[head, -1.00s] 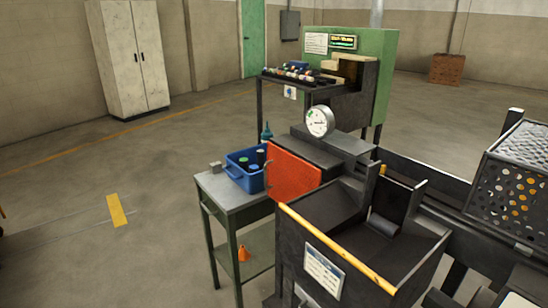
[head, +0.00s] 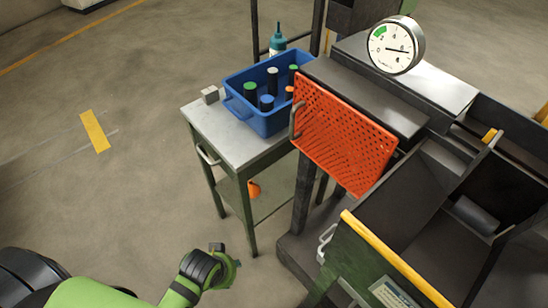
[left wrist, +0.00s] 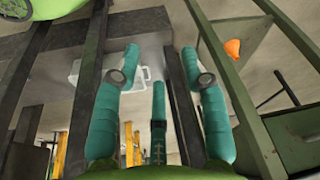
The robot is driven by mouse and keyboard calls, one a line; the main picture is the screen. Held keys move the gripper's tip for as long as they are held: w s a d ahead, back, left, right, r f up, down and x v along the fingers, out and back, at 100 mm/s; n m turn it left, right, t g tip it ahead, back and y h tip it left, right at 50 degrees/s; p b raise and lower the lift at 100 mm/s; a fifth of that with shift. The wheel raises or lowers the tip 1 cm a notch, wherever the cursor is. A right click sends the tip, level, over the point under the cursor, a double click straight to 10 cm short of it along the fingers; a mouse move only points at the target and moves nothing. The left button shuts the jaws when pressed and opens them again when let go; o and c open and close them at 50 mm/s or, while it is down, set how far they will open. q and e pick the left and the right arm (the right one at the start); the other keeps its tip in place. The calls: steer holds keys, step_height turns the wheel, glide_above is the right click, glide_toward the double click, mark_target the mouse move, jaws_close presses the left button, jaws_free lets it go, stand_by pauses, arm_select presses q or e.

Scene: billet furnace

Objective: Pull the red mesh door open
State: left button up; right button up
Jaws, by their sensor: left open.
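The red mesh door (head: 345,135) is a perforated orange-red panel on the near left side of the machine, right of the cart. Its dark handle (head: 296,121) is on the panel's left edge. The panel stands tilted in the picture. I cannot tell whether there is a gap behind it. My left gripper (head: 226,262) is low at the bottom of the head view, left of and well below the door, apart from it. In the left wrist view, its teal fingers (left wrist: 158,76) are spread with nothing held between them. The red door is not visible there. My right gripper is not in view.
A metal cart (head: 215,135) carries a blue bin (head: 268,125) of bottles. An orange cone (head: 254,188) is on its lower shelf. A dark hopper with a yellow edge (head: 395,258) stands right of my gripper, with a pale handle (head: 326,243). Floor at left is clear.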

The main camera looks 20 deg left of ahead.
arm_select(q)
steer(key=w+r+t, duration=0.3)
steer(key=w+r, duration=0.2)
steer(key=r, duration=0.6)
steer(key=m+t+h, duration=0.3)
steer(key=t+h, duration=0.4)
steer(key=t, duration=0.4)
glide_toward(293, 120)
steer(key=x, duration=0.3)
steer(key=shift+n, duration=0.3)
steer(key=p+x, duration=0.1)
steer(key=x, duration=0.5)
jaws_close()
